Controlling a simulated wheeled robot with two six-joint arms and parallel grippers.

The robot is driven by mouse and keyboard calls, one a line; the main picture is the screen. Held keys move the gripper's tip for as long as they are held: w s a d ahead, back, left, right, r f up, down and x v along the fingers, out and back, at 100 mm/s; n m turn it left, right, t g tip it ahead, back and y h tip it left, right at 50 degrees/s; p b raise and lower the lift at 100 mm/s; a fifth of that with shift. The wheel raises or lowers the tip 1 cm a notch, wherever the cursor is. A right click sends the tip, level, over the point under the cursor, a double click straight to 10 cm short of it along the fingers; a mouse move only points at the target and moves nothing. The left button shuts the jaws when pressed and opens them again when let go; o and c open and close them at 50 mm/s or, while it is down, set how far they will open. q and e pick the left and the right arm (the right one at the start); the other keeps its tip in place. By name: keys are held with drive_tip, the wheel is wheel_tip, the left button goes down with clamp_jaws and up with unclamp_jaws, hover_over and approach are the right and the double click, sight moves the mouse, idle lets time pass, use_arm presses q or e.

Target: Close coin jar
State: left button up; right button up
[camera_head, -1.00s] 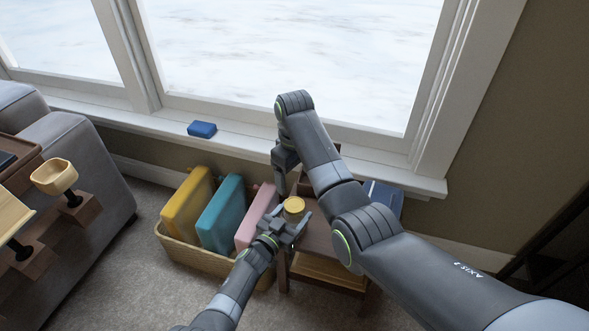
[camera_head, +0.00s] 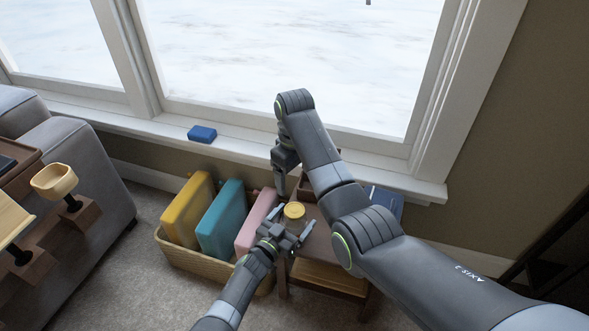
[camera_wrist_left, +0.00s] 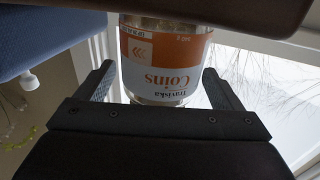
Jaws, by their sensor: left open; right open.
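The coin jar (camera_head: 294,211) stands on the small brown side table (camera_head: 318,246), with its round gold top facing up. In the left wrist view the jar (camera_wrist_left: 165,62) shows upside down, with an orange and white "Coins" label; its top end is hidden behind the gripper. My left gripper (camera_head: 290,229) is open, just in front of the jar, with one finger to each side and no clear contact. My right gripper (camera_head: 279,188) points down behind and left of the jar, seen nearly edge-on, with nothing visible in it. I cannot tell whether the gold top is fully seated.
A wicker basket (camera_head: 205,265) holding yellow, teal and pink cases stands left of the table. A blue item (camera_head: 385,201) lies at the table's right, partly behind my right arm. A blue block (camera_head: 202,133) sits on the windowsill. A grey sofa (camera_head: 85,180) is at left.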

sight(287, 226)
use_arm(q)
drive_tip(key=shift+s+a+p, duration=0.3)
drive_tip(key=shift+s, duration=0.05)
drive_tip(key=p+v, duration=0.2)
drive_tip(key=v, duration=0.1)
drive_tip(key=p+v, duration=0.1)
drive_tip(key=v, duration=0.1)
drive_tip(key=shift+r, duration=0.25)
drive_tip(key=p+v, duration=0.3)
drive_tip(key=v, duration=0.8)
drive_tip(key=shift+f, duration=0.25)
drive_tip(key=shift+s+a, duration=0.1)
drive_tip(key=shift+s, duration=0.05)
